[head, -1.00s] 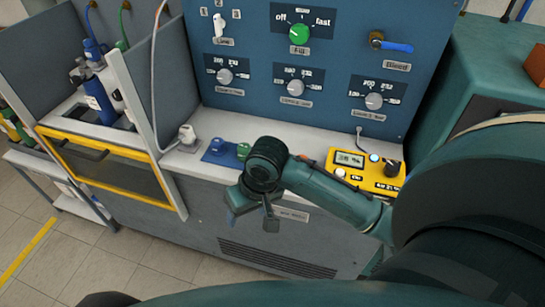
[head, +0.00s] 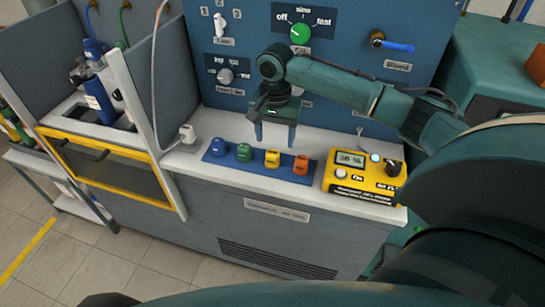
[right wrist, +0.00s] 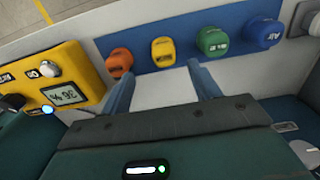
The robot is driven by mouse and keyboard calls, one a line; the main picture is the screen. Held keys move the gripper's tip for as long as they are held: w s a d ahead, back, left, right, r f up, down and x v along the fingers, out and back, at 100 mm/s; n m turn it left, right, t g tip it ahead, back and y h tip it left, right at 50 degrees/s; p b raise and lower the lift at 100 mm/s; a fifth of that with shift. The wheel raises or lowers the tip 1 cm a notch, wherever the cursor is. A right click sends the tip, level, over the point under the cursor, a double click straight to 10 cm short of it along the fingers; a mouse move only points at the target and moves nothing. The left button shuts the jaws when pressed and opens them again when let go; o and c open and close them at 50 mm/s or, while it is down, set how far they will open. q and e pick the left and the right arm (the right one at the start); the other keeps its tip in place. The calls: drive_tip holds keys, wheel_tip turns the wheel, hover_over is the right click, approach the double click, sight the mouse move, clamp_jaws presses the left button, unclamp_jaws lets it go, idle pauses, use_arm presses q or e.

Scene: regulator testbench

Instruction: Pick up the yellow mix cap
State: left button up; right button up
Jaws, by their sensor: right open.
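The yellow mix cap (head: 272,158) stands on a blue mat (head: 223,160) on the bench ledge, between a green cap (head: 244,152) and an orange cap (head: 301,164). A blue cap (head: 218,146) is at the mat's left end. In the right wrist view the yellow cap (right wrist: 163,51) lies just beyond and between the fingertips. My right gripper (head: 275,144) points down above and behind the yellow cap, open and empty, with its fingers (right wrist: 162,80) apart. My left gripper is not in view.
A yellow meter box (head: 363,177) stands right of the mat. A white plug-like fitting (head: 187,134) is at left. The blue panel (head: 340,50) with knobs rises behind the ledge, close to my right arm.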

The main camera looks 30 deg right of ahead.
sight(273, 152)
drive_tip(key=shift+w+a+f, duration=0.1)
drive_tip(key=shift+f, duration=1.6)
drive_tip(key=shift+w+a+f, duration=0.1)
drive_tip(key=shift+f, duration=1.55)
drive_tip(key=shift+c, duration=0.5)
drive_tip(key=c, duration=1)
drive_tip(key=shift+o, duration=0.2)
wheel_tip(273, 152, up, 10)
drive_tip(key=shift+r, duration=0.1)
